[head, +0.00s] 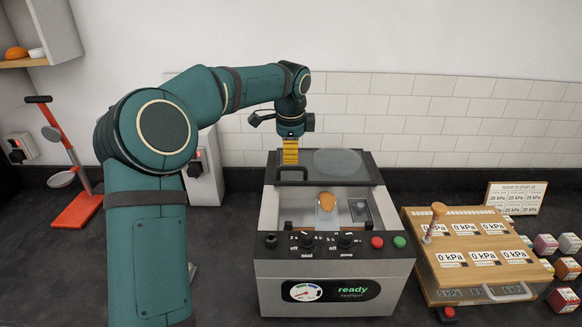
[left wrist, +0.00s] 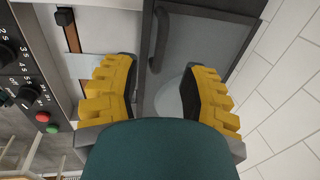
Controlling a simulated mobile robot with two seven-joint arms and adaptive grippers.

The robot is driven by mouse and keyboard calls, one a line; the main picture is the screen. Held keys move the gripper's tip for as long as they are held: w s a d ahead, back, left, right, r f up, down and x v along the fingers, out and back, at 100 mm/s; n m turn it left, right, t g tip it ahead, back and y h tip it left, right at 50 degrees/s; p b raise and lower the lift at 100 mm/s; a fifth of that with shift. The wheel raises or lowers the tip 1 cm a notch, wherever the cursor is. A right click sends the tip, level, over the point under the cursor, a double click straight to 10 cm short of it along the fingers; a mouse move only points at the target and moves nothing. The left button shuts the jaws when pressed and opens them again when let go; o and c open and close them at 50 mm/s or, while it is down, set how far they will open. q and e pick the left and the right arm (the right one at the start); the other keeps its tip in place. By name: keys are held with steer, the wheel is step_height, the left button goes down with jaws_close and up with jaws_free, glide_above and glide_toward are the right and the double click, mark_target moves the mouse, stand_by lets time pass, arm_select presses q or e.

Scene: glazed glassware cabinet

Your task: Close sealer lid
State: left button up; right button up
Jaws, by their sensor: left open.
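The sealer (head: 335,285) stands on the dark counter with its lid (head: 345,168) raised and leaning back towards the tiled wall. The lid has a dark frame, a clear pane and a dark handle (head: 291,172) at its left front. My left gripper (head: 290,158) points down at the lid's left side, by the handle. In the left wrist view, my open yellow fingers (left wrist: 162,90) are on either side of the lid's front edge region, and the handle (left wrist: 160,38) lies ahead between them. I cannot tell whether they touch. My right gripper is not in view.
Inside the sealer's open chamber lie a pouch with an orange-brown top (head: 327,202) and a dark block (head: 360,210). A wooden gauge box (head: 470,255) stands to the right, with coloured cubes (head: 565,268) beyond. A red press stand (head: 75,207) is at left.

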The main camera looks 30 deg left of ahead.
mark_target(291, 168)
arm_select(q)
steer(key=shift+w+a+f, duration=0.1)
steer(key=shift+w+f, duration=0.05)
steer(key=shift+f, duration=0.75)
steer(key=shift+w+a+f, duration=0.1)
steer(key=shift+w+f, duration=0.05)
steer(key=shift+f, duration=0.8)
steer(key=shift+w+a+f, duration=0.1)
steer(key=shift+w+f, duration=0.05)
steer(key=shift+f, duration=0.75)
steer(key=shift+o, duration=0.3)
jaws_close()
steer(key=shift+s, duration=0.1)
